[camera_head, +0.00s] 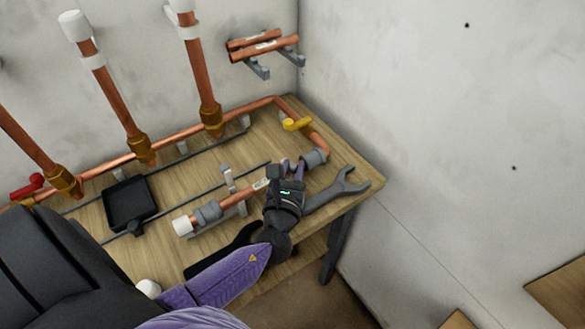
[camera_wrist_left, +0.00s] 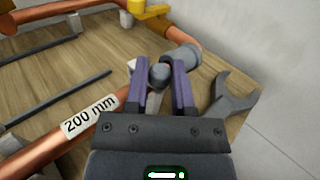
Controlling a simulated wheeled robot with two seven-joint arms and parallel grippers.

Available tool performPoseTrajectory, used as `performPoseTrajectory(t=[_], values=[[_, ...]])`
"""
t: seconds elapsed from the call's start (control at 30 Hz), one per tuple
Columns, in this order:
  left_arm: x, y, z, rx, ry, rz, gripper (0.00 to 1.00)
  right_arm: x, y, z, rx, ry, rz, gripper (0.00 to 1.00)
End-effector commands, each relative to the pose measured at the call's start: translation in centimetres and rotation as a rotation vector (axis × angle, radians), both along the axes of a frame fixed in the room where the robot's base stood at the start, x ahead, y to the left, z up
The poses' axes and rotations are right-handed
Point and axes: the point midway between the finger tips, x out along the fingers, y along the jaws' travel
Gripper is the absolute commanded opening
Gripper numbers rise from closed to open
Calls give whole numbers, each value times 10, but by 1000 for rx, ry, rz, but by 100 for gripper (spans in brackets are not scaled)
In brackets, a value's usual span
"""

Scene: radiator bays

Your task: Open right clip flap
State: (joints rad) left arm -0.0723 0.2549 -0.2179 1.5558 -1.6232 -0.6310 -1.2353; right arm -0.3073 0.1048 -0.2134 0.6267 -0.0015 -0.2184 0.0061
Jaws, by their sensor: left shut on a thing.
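A copper pipe (camera_head: 240,199) with a white end and grey collar lies along the front of the wooden bench. It carries a "200 mm" label (camera_wrist_left: 91,117) in the left wrist view. The left clip (camera_head: 229,179) has a pale flap standing up beside the pipe. My left gripper (camera_head: 292,167) is over the right end of this pipe. In the left wrist view its purple fingers (camera_wrist_left: 160,72) are closed around a small grey rounded piece, which looks like the right clip flap. The rest of that clip is mostly hidden by the gripper. My right gripper is not in view.
A grey wrench (camera_head: 338,187) lies just right of my left gripper. A yellow-handled valve (camera_head: 297,124) and grey fitting (camera_head: 314,158) sit behind it. A black tray (camera_head: 129,203) is left. Vertical copper pipes (camera_head: 202,78) rise at the back; a wall (camera_head: 440,110) stands right.

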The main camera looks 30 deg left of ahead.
Motion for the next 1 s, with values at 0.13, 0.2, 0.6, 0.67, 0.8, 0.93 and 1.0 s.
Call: performPoseTrajectory(t=[0.13, 0.2, 0.6, 0.67, 0.8, 0.93, 1.0], values=[[0, 0, 0, 0, 0, 0, 0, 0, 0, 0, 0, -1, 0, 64], [0, 0, 0, -2, 0, 0, 0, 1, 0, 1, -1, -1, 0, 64], [2, 3, 17, -151, 61, -1, 0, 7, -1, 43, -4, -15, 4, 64], [2, 4, 20, -197, 79, 0, 0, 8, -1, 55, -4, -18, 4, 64], [4, 9, 27, -317, 130, 1, 0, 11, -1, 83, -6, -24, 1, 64], [5, 13, 31, -432, 177, 1, 0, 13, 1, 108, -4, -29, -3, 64], [6, 16, 33, -492, 203, 1, 0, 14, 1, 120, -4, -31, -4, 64]])
